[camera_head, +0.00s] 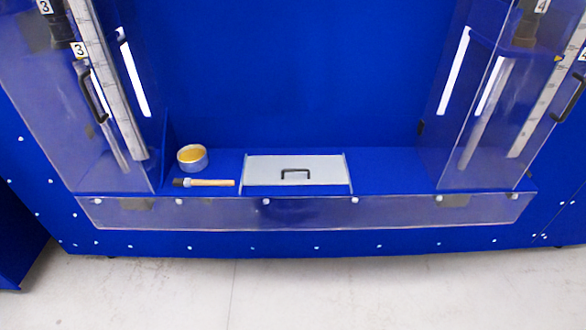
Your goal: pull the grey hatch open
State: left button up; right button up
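The grey hatch (270,164) is a flat, light grey panel on the blue shelf, right of the brush, in the middle of the head view. A thin rail runs along each of its sides. It lies shut, with no gap visible around it. Nothing touches the handle. Neither of my grippers is in the head view.
A round tin (193,165) with yellow contents and a wooden-handled brush (205,183) lie left of the hatch. A clear low panel (320,213) runs along the shelf's front edge. Clear doors with black handles (93,97) flank the shelf. The shelf right of the hatch is free.

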aim_at(259, 170)
jog(key=i+l+u, duration=0.1)
jog(key=i+u, duration=0.15)
jog(key=i, duration=0.25)
jog(key=i+l+u, duration=0.3)
jog(key=i, duration=0.15)
jog(key=j, duration=0.1)
